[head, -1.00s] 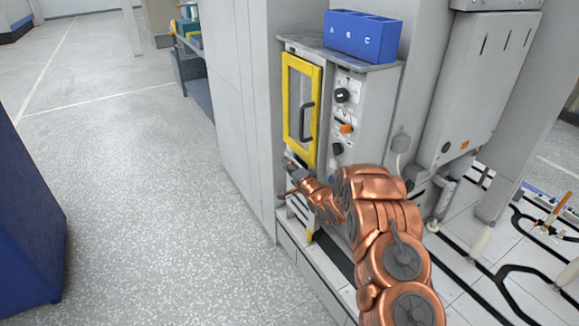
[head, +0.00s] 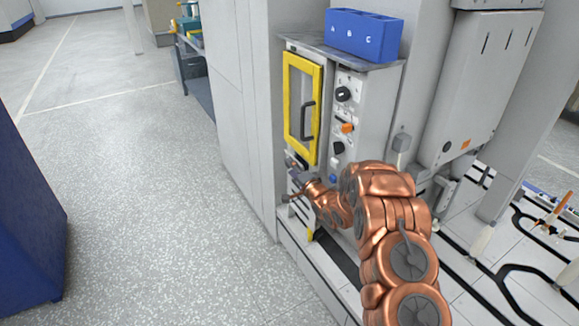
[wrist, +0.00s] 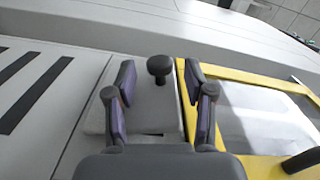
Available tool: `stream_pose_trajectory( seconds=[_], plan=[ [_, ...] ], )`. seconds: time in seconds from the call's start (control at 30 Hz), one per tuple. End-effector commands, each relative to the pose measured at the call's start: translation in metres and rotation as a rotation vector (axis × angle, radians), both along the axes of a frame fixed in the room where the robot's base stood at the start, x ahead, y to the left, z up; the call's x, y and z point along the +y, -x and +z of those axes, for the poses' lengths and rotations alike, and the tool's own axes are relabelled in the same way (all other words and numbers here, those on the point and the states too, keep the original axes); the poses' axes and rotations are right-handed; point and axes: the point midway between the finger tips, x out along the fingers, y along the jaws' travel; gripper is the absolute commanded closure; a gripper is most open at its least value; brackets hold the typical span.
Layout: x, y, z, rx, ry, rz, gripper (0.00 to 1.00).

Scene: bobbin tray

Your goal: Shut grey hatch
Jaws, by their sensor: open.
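The grey hatch (wrist: 153,108) shows in the wrist view as a small plain grey panel beside the yellow-framed door. A dark round knob (wrist: 160,67) stands out from it. My gripper (wrist: 160,82) is open, with one finger on each side of the panel and the knob between and just beyond the fingertips. I see no grip on the knob. In the head view my gripper (head: 291,187) is at the cabinet front, just below the yellow door, and largely hides the hatch. I cannot tell how far the hatch stands open.
The yellow-framed door (head: 288,105) with a dark handle is above the gripper. A control panel with knobs (head: 343,93) is to its right. A blue bin marked A B C (head: 364,35) sits on the cabinet. Dark slots (wrist: 30,88) lie left in the wrist view.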

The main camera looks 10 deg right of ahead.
Motion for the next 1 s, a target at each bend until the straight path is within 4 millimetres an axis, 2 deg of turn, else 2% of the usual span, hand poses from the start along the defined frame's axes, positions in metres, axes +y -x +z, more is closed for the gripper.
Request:
stream_pose_trajectory(
  seconds=[0.6,0.8,1.0],
  plan=[
    [-0.031,0.075,-0.002,0.004,0.001,-0.001,0.47],
    [-0.036,0.086,-0.001,0.003,0.001,-0.001,0.47],
    [-0.036,0.088,-0.001,0.001,0.0,0.0,0.47]
  ],
)
